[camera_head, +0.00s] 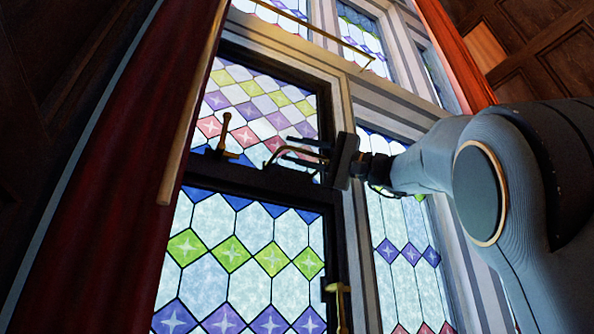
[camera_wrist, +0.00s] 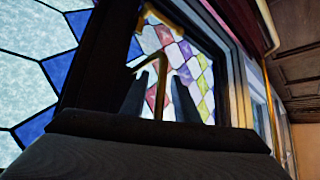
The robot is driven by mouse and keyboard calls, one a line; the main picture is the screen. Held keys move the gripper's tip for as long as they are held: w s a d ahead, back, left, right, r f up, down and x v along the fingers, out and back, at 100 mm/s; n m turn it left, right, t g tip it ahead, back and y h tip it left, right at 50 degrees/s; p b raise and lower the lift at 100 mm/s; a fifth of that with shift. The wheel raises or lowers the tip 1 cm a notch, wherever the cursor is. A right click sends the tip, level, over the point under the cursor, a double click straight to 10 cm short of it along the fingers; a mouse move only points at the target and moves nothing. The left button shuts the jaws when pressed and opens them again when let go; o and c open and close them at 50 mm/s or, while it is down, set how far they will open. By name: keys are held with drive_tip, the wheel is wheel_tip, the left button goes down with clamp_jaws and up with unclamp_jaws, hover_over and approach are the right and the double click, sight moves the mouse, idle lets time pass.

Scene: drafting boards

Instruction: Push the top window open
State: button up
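The top window (camera_head: 262,106) is a dark-framed pane of purple, green, red and white diamond glass. It also shows ahead in the wrist view (camera_wrist: 190,72). I cannot tell whether it stands slightly ajar. A brass, bent handle (camera_head: 284,151) sits at its lower edge. My gripper (camera_head: 296,151) reaches in from the right at this handle. In the wrist view my two dark fingers (camera_wrist: 159,92) stand apart, with the brass handle (camera_wrist: 158,82) between them and gaps on both sides. A second brass latch (camera_head: 224,135) sits to the left on the same edge.
A lower stained-glass window (camera_head: 238,250) with a brass handle (camera_head: 338,292) lies below. A fixed side pane (camera_head: 404,245) is at right. A red curtain (camera_head: 125,170) and a wooden pole (camera_head: 190,105) hang at left. A brass rail (camera_head: 300,22) crosses above.

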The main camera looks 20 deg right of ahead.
sight(287, 162)
drive_tip(key=shift+w+a, duration=0.2)
drive_tip(key=shift+a, duration=0.05)
clamp_jaws()
drive_tip(key=shift+w+a+f+n+g+y+b, duration=0.1)
drive_tip(key=shift+w+f+n+g+y+b, duration=0.1)
drive_tip(key=shift+w+n+y+b, duration=0.3)
drive_tip(key=shift+w+a+f+n+g+y+b, duration=0.1)
drive_tip(key=shift+w+n+g+y+b, duration=0.1)
drive_tip(key=shift+w+n+b, duration=0.5)
drive_tip(key=shift+w+a+f+n+g+y+b, duration=0.1)
drive_tip(key=shift+w+n+g+y+b, duration=0.15)
drive_tip(key=shift+w+b, duration=0.6)
